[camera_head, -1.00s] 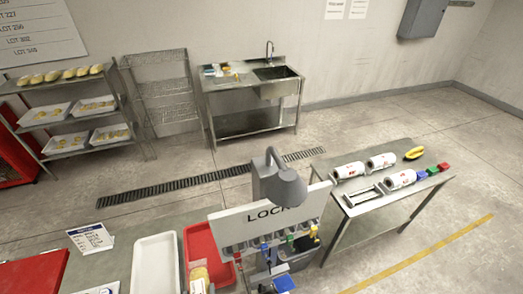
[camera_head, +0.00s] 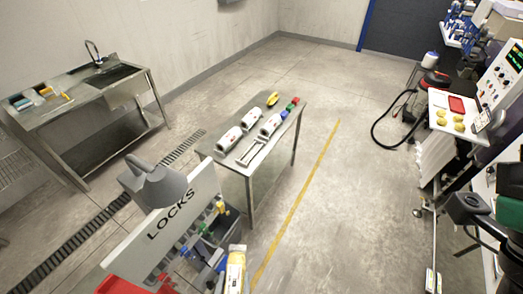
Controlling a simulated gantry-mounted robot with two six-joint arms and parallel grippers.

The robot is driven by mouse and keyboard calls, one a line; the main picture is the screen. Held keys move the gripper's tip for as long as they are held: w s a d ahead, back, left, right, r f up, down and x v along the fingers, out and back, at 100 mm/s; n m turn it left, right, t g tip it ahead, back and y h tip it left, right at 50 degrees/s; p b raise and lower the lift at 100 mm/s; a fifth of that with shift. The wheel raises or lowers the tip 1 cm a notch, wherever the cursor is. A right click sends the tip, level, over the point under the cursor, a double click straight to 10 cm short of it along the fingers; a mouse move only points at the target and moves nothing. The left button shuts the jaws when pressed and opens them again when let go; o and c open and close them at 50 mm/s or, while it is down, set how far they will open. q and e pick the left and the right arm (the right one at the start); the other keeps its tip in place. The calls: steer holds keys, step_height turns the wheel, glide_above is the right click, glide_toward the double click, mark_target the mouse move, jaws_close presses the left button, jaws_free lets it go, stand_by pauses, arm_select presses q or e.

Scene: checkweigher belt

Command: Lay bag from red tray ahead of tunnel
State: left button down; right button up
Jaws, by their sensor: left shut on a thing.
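A yellow and white bag (camera_head: 236,264) shows at the bottom edge, just right of the LOCKS board. My left gripper (camera_head: 231,284) is shut on it. The gripper is mostly cut off by the lower edge, so its fingers are hard to make out. I cannot make out the tunnel. My right gripper is not in view.
The LOCKS board (camera_head: 172,228), with coloured locks, stands beside the bag. A steel table (camera_head: 232,166) with white rolls is behind. Equipment with a white panel (camera_head: 440,120) and cables stands at right. The floor between is clear.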

arm_select(q)
steer(key=s+a+r+n+y, duration=0.1)
steer(key=a+r+y, duration=0.1)
steer(key=a, duration=0.4)
steer(key=s+a+r+n+y, duration=0.1)
steer(key=a+r+n+y, duration=0.1)
steer(key=a+r, duration=0.2)
steer(key=a, duration=0.2)
steer(key=shift+a+r+g, duration=0.3)
steer(key=shift+r, duration=0.1)
